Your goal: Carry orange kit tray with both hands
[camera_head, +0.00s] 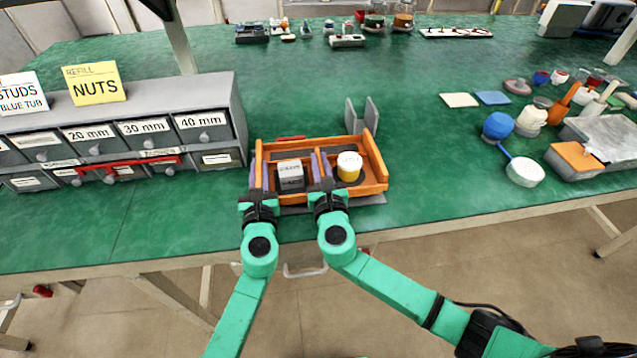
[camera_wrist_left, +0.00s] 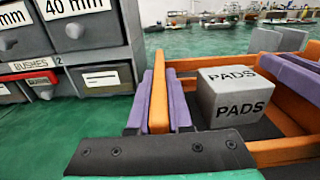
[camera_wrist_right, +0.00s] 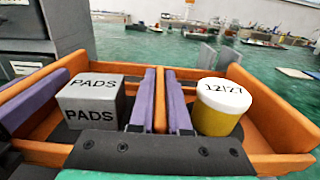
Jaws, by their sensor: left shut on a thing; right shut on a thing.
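The orange kit tray (camera_head: 376,158) is at the front edge of the green bench. It holds a grey box marked PADS (camera_head: 290,174) in its left compartment and a yellow jar with a white lid (camera_head: 348,168) in its right one. My left gripper (camera_head: 258,178) is shut on the tray's left wall; its purple fingers straddle the wall (camera_wrist_left: 160,95). My right gripper (camera_head: 320,168) is shut on the middle divider (camera_wrist_right: 160,100), between the box and the jar. Whether the tray is lifted or resting is hard to tell.
A grey drawer cabinet (camera_head: 240,110) with labelled drawers stands close on the left. A grey two-plate holder (camera_head: 362,116) stands just behind the tray. The bench middle is clear.

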